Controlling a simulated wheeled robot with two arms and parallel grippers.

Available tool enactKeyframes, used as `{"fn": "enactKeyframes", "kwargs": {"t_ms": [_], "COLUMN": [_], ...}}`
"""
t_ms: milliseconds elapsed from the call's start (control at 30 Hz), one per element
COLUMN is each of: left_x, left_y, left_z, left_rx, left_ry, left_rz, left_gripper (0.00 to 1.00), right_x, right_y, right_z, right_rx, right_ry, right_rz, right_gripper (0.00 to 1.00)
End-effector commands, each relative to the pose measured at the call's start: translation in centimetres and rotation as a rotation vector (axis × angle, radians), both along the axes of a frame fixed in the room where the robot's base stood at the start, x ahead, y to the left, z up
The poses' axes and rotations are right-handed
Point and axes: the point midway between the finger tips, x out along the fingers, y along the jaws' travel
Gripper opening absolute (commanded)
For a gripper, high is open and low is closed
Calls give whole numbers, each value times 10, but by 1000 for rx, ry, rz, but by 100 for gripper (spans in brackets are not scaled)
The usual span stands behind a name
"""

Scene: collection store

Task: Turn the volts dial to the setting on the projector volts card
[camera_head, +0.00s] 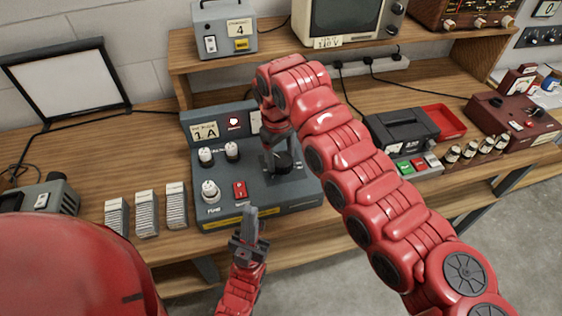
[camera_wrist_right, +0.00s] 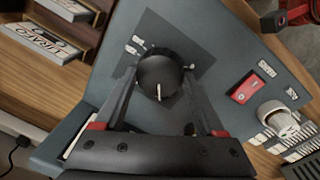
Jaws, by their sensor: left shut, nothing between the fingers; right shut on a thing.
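A blue-grey console (camera_head: 258,192) stands on the bench. Its large black dial (camera_head: 284,165) is at the right of the top face; the dial also shows in the right wrist view (camera_wrist_right: 160,72), with a white pointer line. My right gripper (camera_head: 279,148) comes down from above, its fingers on both sides of the dial, shut on it. The markings around the dial are too small to read. A card (camera_head: 328,42) below the screen at the back reads like 140 V. My left gripper (camera_head: 250,219) is shut and empty in front of the console's front edge.
The console also carries white knobs (camera_head: 210,190), a red switch (camera_head: 240,189) and a card reading 1 A (camera_head: 205,132). Several grey slotted blocks (camera_head: 146,213) stand to its left. A black device (camera_head: 400,130) and red tray (camera_head: 445,121) are to the right.

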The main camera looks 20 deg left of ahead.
Motion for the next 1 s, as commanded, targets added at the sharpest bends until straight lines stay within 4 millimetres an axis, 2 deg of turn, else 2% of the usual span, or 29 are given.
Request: {"fn": "enactKeyframes", "kwargs": {"t_ms": [33, 300, 1000], "left_x": [0, 0, 0], "left_y": [0, 0, 0], "left_z": [-7, -15, -10], "left_rx": [0, 0, 0], "left_ry": [0, 0, 0], "left_rz": [0, 0, 0], "left_gripper": [0, 0, 0], "right_x": [0, 2, 3], "right_y": [1, 2, 0], "right_z": [-2, 0, 1], "right_rx": [2, 5, 1], "right_ry": [-3, -5, -2], "right_rz": [-41, -296, -962], "right_gripper": [16, 16, 16]}}
